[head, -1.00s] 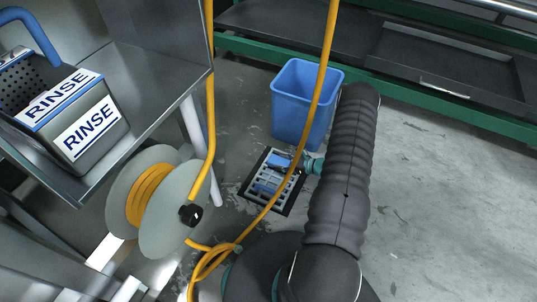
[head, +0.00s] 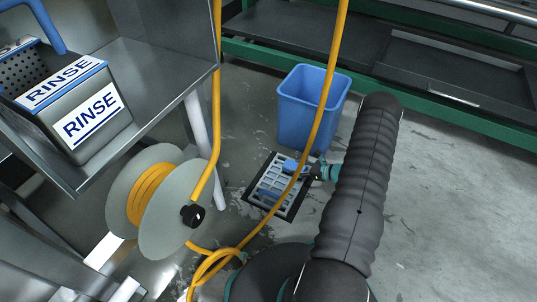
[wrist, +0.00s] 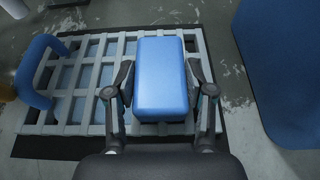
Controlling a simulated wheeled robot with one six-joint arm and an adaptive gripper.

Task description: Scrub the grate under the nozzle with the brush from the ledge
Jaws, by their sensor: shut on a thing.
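The brush, a blue block, (wrist: 161,75) sits between the two fingers of my gripper (wrist: 160,84), which is shut on its sides. In the head view the brush (head: 291,166) is over the far right part of the grate. The grate (head: 264,182) is a light grey lattice in a dark floor frame; it also shows under the brush in the wrist view (wrist: 86,102). My gripper (head: 317,172) reaches in from the right. The brush's underside is hidden, so I cannot tell whether it touches the bars. I cannot make out the nozzle clearly.
A blue bin (head: 304,112) stands just beyond the grate. A blue loop (wrist: 38,73) is at the grate's left side. A steel bench carries a RINSE box (head: 92,118). Open floor lies right.

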